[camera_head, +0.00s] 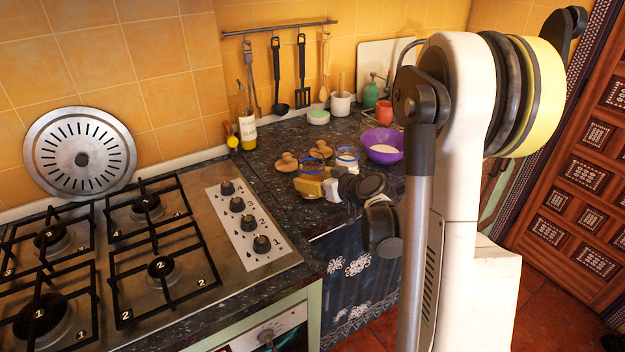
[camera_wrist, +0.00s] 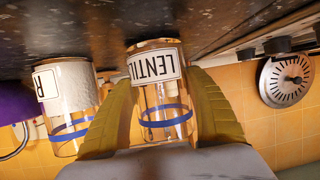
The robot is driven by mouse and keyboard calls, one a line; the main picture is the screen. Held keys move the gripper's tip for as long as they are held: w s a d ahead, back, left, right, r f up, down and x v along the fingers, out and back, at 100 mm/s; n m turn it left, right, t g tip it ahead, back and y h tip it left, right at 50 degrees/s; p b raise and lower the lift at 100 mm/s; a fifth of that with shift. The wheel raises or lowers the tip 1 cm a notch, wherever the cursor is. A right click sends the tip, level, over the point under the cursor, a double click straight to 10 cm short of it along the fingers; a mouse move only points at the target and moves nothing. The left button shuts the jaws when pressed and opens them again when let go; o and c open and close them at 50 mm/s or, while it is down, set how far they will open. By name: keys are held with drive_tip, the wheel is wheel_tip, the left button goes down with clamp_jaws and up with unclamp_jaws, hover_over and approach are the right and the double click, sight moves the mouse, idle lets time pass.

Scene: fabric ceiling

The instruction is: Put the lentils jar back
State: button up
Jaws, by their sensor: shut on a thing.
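The lentils jar (camera_wrist: 160,90) is clear glass with a blue band and a white label reading "LENTIL". It sits between the two yellow fingers of my gripper (camera_wrist: 163,110) in the wrist view, where the counter appears along the top. In the head view the jar (camera_head: 312,167) stands at the counter's front, partly hidden behind my yellow gripper (camera_head: 312,186). My gripper is shut on it. Whether the jar touches the counter cannot be told. Two round wooden lids lie behind it, one at left (camera_head: 286,162) and one farther back (camera_head: 320,149).
A second jar (camera_head: 347,160) with white contents stands close to the right; its label shows an "R" in the wrist view (camera_wrist: 70,95). A purple bowl (camera_head: 383,152) is beyond it. A bottle (camera_head: 247,132) stands at back left. The gas stove (camera_head: 205,250) fills the left.

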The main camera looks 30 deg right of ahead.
drive_tip(key=o, duration=1.4)
drive_tip(key=shift+f, duration=0.1)
